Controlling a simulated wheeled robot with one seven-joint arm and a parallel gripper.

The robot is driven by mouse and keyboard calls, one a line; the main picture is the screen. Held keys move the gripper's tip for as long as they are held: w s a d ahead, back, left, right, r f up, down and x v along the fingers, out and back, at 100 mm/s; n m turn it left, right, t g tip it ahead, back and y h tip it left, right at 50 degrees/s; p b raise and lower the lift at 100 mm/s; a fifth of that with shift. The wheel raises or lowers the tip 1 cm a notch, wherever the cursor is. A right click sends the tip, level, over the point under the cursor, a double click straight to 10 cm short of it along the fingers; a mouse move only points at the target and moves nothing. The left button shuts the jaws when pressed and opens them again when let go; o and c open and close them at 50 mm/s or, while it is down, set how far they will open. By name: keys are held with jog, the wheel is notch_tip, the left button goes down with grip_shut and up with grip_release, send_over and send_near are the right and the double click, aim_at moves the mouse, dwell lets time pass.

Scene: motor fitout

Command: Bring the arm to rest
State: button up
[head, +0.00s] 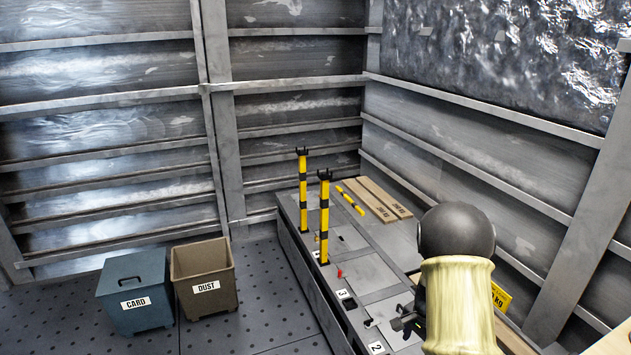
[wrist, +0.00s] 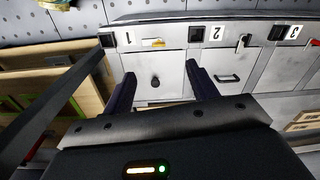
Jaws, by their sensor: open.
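My gripper (wrist: 163,82) is open in the wrist view, with its two dark fingers apart and nothing visible between them. It is over the grey bench panel marked 1 (wrist: 172,62), which has a dark round knob (wrist: 155,80). In the head view my arm stands at the lower right and hides part of the bench. A small dark part of my gripper (head: 406,319) shows at its left, close to the label 2 (head: 376,347).
The long grey bench (head: 369,273) carries two upright yellow-black posts (head: 324,222) (head: 303,190), a lying striped bar (head: 351,201) and wooden boards (head: 372,203). A blue CARD bin (head: 126,317) and brown DUST bin (head: 215,301) stand on the floor. Ribbed walls close in behind and right.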

jog(key=s+a+r+n+t, duration=0.2)
jog(key=s+a+r+n, duration=1)
jog(key=s+r, duration=0.45)
jog(key=w+p+v, duration=0.2)
jog(key=p+v, duration=0.7)
jog(key=p, duration=0.1)
jog(key=w+p+v, duration=0.2)
jog(key=p+v, duration=0.7)
jog(key=p, duration=0.1)
jog(key=shift+s+a+r, duration=0.2)
jog(key=shift+s+r, duration=0.4)
jog(key=shift+r, duration=0.2)
